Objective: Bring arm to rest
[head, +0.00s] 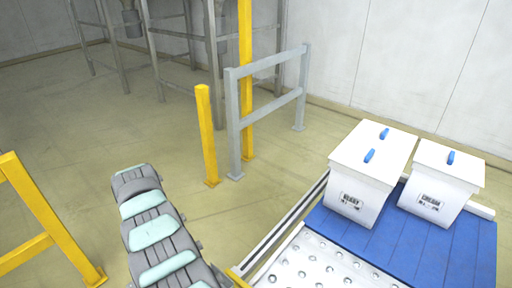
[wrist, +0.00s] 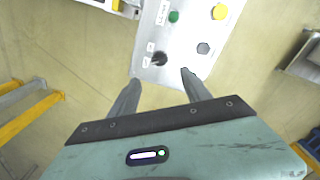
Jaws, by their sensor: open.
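My gripper (wrist: 160,80) shows in the wrist view, with its two grey fingers apart and nothing between them. Its teal body fills the bottom of that view. Beyond the fingertips is a pale control panel (wrist: 172,62) with a green button, a yellow button and dark knobs. I cannot tell how far the fingertips are from the panel. In the head view, grey and teal segments of my arm (head: 160,238) rise from the bottom edge at lower left; the gripper fingers cannot be made out there.
White lidded bins (head: 364,170) (head: 437,182) with blue handles stand on a blue surface (head: 345,235) at right, beside a studded metal plate (head: 300,268). A yellow post (head: 206,135), grey rail (head: 234,125) and yellow barrier (head: 50,215) stand around. Open floor lies at left.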

